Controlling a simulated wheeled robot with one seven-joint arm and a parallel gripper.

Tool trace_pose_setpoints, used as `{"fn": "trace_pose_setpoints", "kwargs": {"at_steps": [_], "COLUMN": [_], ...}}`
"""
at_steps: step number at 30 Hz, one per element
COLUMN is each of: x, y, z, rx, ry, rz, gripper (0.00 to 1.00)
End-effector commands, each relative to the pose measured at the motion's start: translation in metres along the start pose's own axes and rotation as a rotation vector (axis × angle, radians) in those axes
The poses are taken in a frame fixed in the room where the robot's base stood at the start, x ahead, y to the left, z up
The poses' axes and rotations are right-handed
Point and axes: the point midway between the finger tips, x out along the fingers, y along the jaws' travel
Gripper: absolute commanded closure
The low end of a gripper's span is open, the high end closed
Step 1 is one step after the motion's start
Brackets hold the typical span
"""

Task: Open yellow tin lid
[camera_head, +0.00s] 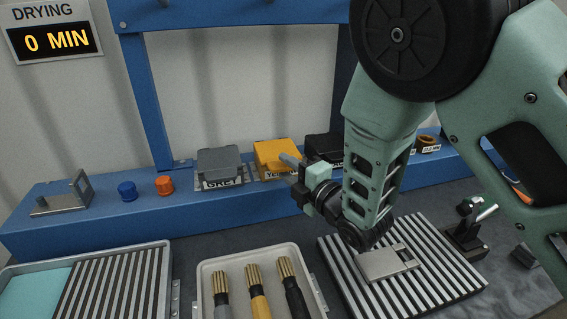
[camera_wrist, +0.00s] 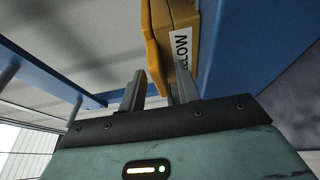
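The yellow tin (camera_head: 272,158) stands on the blue shelf, with its lid (camera_head: 275,150) down on top. In the wrist view the lid's rim (camera_wrist: 156,62) and the label below it (camera_wrist: 182,52) show close up. My gripper (camera_head: 291,161) is at the tin's front right edge. In the wrist view its two fingers (camera_wrist: 160,84) stand apart, with the lid's edge reaching toward the gap between them. The right finger overlaps the label. I cannot tell whether either finger touches the tin.
A grey tin (camera_head: 219,163) stands to the left and a black tin (camera_head: 322,147) to the right. Blue (camera_head: 128,190) and orange (camera_head: 164,185) caps sit farther left. Below are a tray of brushes (camera_head: 208,288) and a slatted rack (camera_head: 440,275).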

Motion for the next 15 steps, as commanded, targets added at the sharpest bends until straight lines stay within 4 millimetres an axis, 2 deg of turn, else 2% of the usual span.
{"fn": "trace_pose_setpoints", "kwargs": {"at_steps": [7,10,11,15], "x": [-0.0002,-0.0001,-0.0001,0.0], "y": [-0.0002,-0.0001,-0.0001,0.0], "z": [-0.0002,-0.0001,-0.0001,0.0], "rx": [0.0,0.0,0.0,0.0], "ry": [0.0,0.0,0.0,0.0], "rz": [0.0,0.0,0.0,0.0], "gripper": [0.67,0.95,1.0,1.0]}}
